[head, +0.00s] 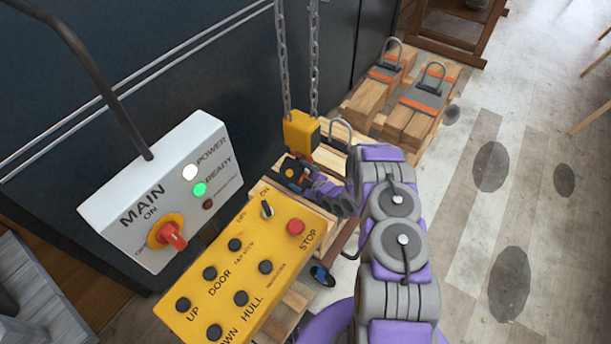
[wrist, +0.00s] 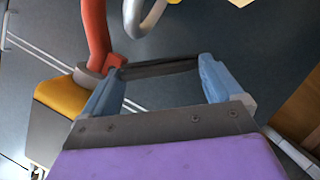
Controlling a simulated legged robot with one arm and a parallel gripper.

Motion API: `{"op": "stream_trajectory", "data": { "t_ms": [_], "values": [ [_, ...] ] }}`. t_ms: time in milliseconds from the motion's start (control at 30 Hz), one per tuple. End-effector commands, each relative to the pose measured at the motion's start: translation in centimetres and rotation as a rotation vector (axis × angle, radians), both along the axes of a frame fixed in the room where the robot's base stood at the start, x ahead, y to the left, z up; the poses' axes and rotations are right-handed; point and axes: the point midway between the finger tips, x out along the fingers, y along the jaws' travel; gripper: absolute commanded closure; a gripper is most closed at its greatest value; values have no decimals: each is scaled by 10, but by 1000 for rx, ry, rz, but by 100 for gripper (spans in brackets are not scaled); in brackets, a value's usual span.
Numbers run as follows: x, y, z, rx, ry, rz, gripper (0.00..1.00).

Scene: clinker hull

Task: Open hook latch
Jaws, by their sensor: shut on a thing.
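A yellow hook block (head: 301,132) hangs from two chains in the head view, with my gripper (head: 292,173) just below it. In the wrist view the orange-red hook (wrist: 95,35) is at the upper left, beside the left fingertip. A thin dark bar, seemingly the hook latch (wrist: 160,68), spans between the two blue fingertips of my gripper (wrist: 160,77). The fingers stand apart with the bar held between them. The latch is too small and covered to make out in the head view. Whether it is swung open I cannot tell.
A yellow control box (head: 250,270) with a red stop button stands in front, left of my arm. A white main switch box (head: 165,190) is behind it. Timber stacks with grey shackles (head: 415,108) lie at the back. The floor at right is clear.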

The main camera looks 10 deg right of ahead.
Motion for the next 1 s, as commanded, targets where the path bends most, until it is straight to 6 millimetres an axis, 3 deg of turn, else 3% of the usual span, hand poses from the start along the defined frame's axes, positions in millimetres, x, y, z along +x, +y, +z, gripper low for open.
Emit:
{"op": "stream_trajectory", "data": {
  "t_ms": [33, 200, 967, 1000],
  "values": [
    [4, -2, 10, 23, 4, -2, 62],
    [2, 1, 14, 95, 79, -1, 61],
    [0, 4, 17, 172, 164, 2, 62],
    [0, 4, 17, 172, 164, 2, 6]
  ]
}}
